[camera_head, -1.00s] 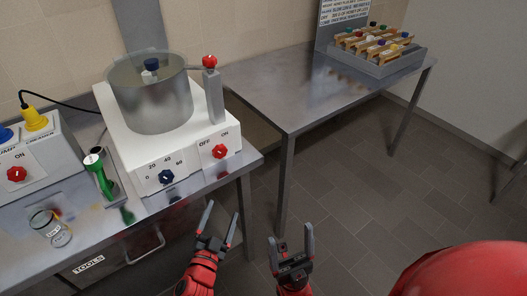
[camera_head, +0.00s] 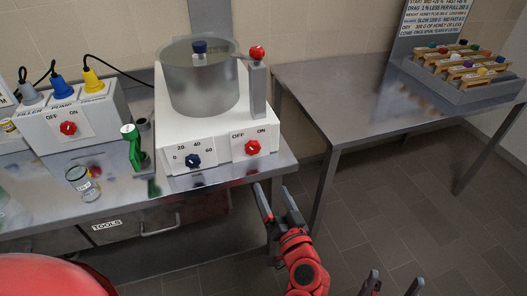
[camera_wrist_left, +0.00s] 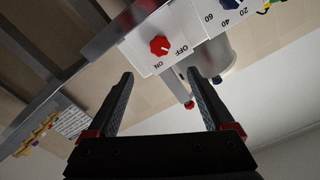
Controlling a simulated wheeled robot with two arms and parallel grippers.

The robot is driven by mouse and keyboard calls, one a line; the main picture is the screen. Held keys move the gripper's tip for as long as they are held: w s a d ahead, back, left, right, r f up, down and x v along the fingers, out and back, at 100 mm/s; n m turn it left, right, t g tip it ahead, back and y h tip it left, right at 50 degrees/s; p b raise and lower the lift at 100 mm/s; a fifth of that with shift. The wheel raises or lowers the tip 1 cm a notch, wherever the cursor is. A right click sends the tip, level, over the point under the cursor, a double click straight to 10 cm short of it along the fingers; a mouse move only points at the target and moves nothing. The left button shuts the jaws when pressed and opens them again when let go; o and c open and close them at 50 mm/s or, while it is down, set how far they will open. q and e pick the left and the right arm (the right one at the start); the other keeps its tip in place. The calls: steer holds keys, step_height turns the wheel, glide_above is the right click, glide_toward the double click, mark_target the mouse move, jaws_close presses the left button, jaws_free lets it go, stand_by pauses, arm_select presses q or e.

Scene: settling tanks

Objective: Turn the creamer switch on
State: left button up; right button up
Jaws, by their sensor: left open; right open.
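A white machine (camera_head: 221,160) with a metal tank (camera_head: 200,85) stands on the left metal table. Its front has a red OFF/ON knob (camera_head: 252,147) and a blue dial (camera_head: 193,160) marked up to 60. A second red OFF/ON knob (camera_head: 68,128) sits on a grey plug box at left. I cannot read which knob is the creamer's. My left gripper (camera_head: 278,203) is open and empty, below and right of the machine's knob. In the left wrist view that knob (camera_wrist_left: 159,45) shows inverted, beyond the fingers. My right gripper (camera_head: 392,284) is open at the bottom edge.
The plug box (camera_head: 68,117) carries grey, blue and yellow plugs. A green-handled tool (camera_head: 131,145) and a glass jar (camera_head: 82,183) stand left of the machine. A drawer labelled TOOLS (camera_head: 107,226) is below.

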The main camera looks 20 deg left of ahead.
mark_target(254, 151)
arm_select(q)
steer(key=p+x, duration=0.3)
steer(key=x, duration=1.3)
steer(key=shift+a+p, duration=0.15)
steer(key=shift+p, duration=0.25)
steer(key=shift+c, duration=0.3)
jaws_close()
